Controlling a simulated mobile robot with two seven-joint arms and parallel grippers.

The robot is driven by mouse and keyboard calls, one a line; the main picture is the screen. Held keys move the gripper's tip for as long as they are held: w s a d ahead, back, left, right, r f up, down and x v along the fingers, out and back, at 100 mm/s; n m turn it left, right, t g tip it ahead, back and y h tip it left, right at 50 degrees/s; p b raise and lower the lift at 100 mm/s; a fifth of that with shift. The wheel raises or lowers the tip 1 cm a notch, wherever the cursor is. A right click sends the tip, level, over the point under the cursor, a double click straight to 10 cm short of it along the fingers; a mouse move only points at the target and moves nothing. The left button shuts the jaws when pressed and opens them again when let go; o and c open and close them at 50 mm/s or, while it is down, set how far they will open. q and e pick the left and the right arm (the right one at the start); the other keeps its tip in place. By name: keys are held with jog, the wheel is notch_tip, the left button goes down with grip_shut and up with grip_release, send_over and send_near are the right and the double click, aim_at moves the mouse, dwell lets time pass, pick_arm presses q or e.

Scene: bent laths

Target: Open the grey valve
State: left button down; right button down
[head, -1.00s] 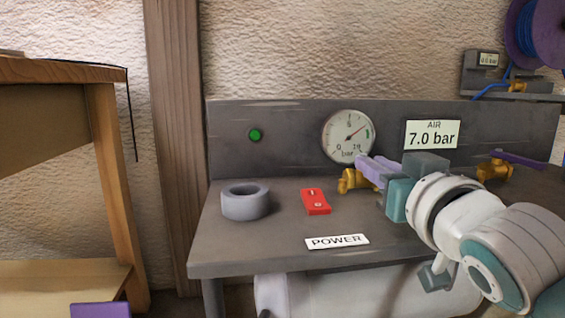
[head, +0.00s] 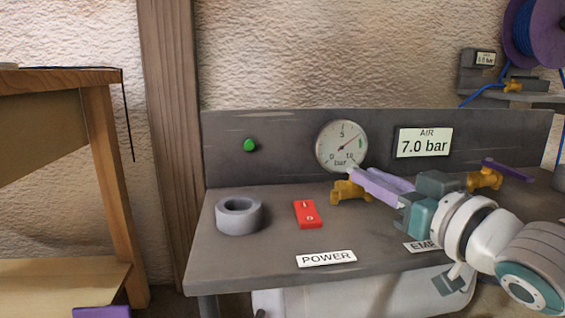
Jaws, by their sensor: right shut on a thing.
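A brass valve (head: 347,192) sits on the dark bench below the round gauge. A short pale grey piece, seemingly its handle (head: 355,171), shows at the tips of my right gripper. My right gripper (head: 369,180), with lavender fingers and a teal and grey body, reaches in from the right and is shut on this handle. The fingers hide most of the handle, so its exact angle is hard to tell. A second brass valve (head: 484,178) with a purple handle (head: 508,169) stands further right, behind my arm. My left gripper is not in view.
On the bench (head: 262,255) are a grey ring (head: 239,216), a red switch (head: 307,214) and a POWER label (head: 326,259). The back panel carries a green light (head: 250,145), the gauge (head: 341,146) and a 7.0 bar display (head: 423,142). A wooden table (head: 62,77) stands left.

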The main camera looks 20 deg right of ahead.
dwell(0.3)
jog(key=c, duration=0.8)
grip_release()
jog(key=shift+o, duration=0.2)
jog(key=shift+s, duration=0.1)
jog(key=shift+s+p, duration=0.3)
jog(key=shift+s, duration=0.05)
jog(key=s+p, duration=0.3)
jog(key=s, duration=0.5)
jog(key=shift+s+d, duration=0.1)
jog(key=shift+s, duration=0.45)
jog(key=shift+c, duration=0.2)
